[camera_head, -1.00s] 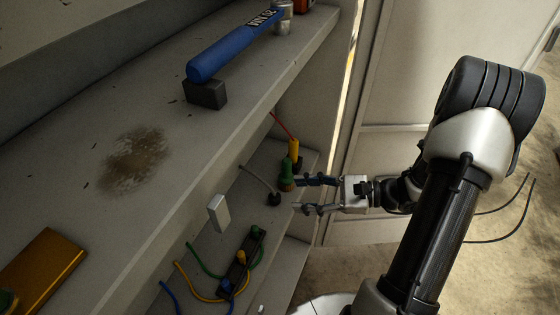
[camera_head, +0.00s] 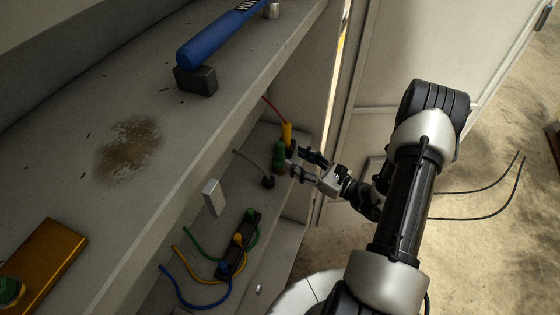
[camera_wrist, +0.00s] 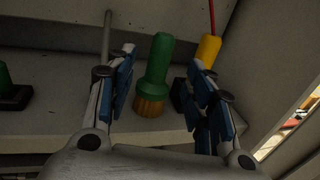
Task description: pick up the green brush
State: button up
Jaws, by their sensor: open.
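The green brush (camera_wrist: 157,62) stands on the lower shelf with its tan bristles down, tilted slightly in the wrist view. In the head view the green brush (camera_head: 279,157) is partly hidden by my gripper. My gripper (camera_wrist: 165,100) is open, with one blue-padded finger on each side of the brush in the wrist view. In the head view my gripper (camera_head: 296,163) is at the brush, reaching in from the right. I cannot tell whether the fingers touch it.
A yellow-handled tool (camera_wrist: 208,48) with a red shaft stands close right of the brush. A dark-based grey cable piece (camera_head: 267,182) is at its left. A power strip (camera_head: 239,245) with coloured cables lies nearer. The upper shelf (camera_head: 170,215) overhangs, bearing a blue bat (camera_head: 220,37).

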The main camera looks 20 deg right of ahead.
aim_at(280, 151)
jog(key=b+x, duration=0.1)
jog(key=x, duration=0.6)
jog(key=shift+w, duration=0.1)
jog(key=shift+c, duration=0.2)
grip_shut()
dwell(0.4)
